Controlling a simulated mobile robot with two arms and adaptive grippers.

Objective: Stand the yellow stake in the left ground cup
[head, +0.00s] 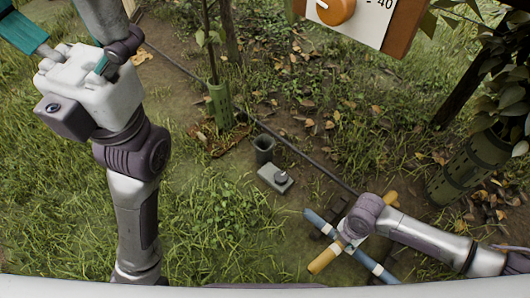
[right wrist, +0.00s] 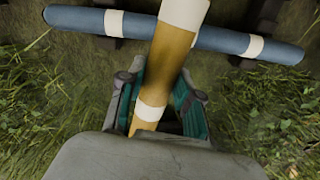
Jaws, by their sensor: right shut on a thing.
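The yellow stake (head: 326,260), with white bands, lies slantwise across and above the blue stake in the head view. It also shows in the right wrist view (right wrist: 172,62), running between the fingers. My right gripper (head: 356,222) is shut on it near its middle; its teal fingers (right wrist: 160,92) flank the stake. A dark, open-topped ground cup (head: 263,150) stands upright and empty-looking at the centre, up and left of my right gripper. I see no second cup. My left gripper (head: 62,22) is at the top left, fingers spread, tips cut off, far from the stake.
The blue stake (head: 320,222) with white bands rests on dark supports (right wrist: 126,22). A grey box with a knob (head: 275,178) sits just below the cup. A green-guarded sapling (head: 218,104) stands behind it, a thin dark line crosses the ground, and a dial panel (head: 365,18) hangs above.

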